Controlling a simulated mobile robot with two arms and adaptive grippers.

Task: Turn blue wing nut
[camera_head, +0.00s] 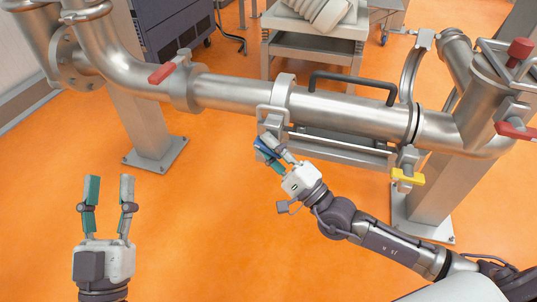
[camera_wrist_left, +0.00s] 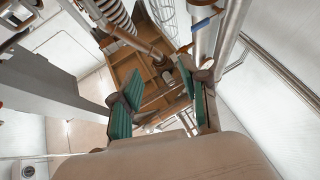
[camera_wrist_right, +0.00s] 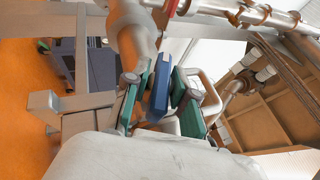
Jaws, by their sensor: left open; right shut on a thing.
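The blue wing nut (camera_head: 261,146) sits on the clamp (camera_head: 276,118) at the left end of the handled pipe section. It also shows in the right wrist view (camera_wrist_right: 160,92), standing between the green finger pads. My right gripper (camera_head: 270,154) is shut on the blue wing nut, and its fingers partly hide the nut in the head view. A yellow wing nut (camera_head: 408,177) is on the clamp at the right end of the section, away from both grippers. My left gripper (camera_head: 109,192) is open and empty over the floor at the lower left.
The steel pipe (camera_head: 235,92) runs across the view, with a black handle (camera_head: 350,84) on its middle section. Red valve handles (camera_head: 161,73) and (camera_head: 514,131) sit at either side. A grey post (camera_head: 142,120) stands at left. Orange floor around my left gripper is clear.

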